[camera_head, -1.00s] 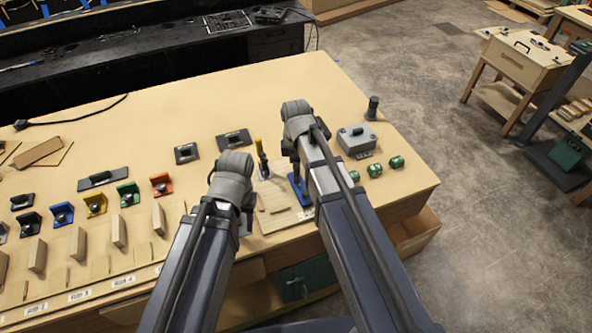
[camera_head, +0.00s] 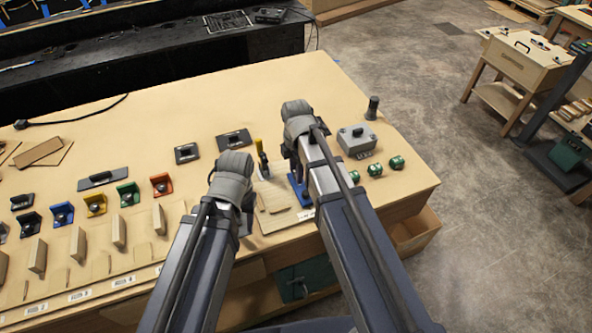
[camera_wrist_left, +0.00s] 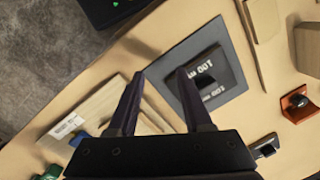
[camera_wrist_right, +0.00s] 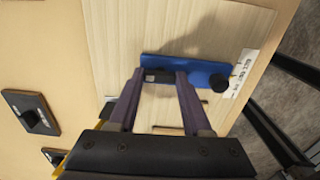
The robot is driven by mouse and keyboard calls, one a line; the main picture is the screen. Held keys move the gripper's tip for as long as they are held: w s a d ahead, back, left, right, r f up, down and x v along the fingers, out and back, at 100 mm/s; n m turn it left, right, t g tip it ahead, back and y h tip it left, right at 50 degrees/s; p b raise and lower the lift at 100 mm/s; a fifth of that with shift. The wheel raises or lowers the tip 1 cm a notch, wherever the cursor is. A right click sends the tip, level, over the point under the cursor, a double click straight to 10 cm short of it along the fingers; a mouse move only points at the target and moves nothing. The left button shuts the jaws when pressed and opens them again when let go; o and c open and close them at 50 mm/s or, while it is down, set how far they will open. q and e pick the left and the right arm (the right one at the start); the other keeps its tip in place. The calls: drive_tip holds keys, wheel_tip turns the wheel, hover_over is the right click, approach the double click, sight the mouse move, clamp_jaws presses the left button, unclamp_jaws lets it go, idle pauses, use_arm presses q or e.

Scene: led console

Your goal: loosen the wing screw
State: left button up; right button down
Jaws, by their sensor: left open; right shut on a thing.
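A blue fixture (camera_wrist_right: 190,72) lies on a pale wooden board (camera_wrist_right: 110,50) in the right wrist view, with a round black knob (camera_wrist_right: 218,83) at its right end. It also shows in the head view (camera_head: 299,188), partly behind my right arm. My right gripper (camera_wrist_right: 159,74) is shut on a small dark piece at the fixture's left end, apparently the wing screw (camera_wrist_right: 158,76). Its shape is mostly hidden between the fingertips. My left gripper (camera_wrist_left: 160,74) is open and empty, near a grey plate with a black block (camera_wrist_left: 207,80).
A yellow-handled tool (camera_head: 261,156) stands beside the board. A grey box (camera_head: 356,141) and several green round parts (camera_head: 375,170) sit to the right. Coloured holders (camera_head: 95,204) line the left. The table's back middle is clear.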

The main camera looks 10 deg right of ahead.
drive_tip(key=shift+s, duration=0.1)
drive_tip(key=shift+c, duration=1.6)
unclamp_jaws()
wheel_tip(320, 180, up, 8)
drive_tip(key=p, duration=0.8)
drive_tip(key=shift+f, duration=0.1)
use_arm(q)
wheel_tip(320, 180, up, 8)
drive_tip(key=shift+f, duration=0.15)
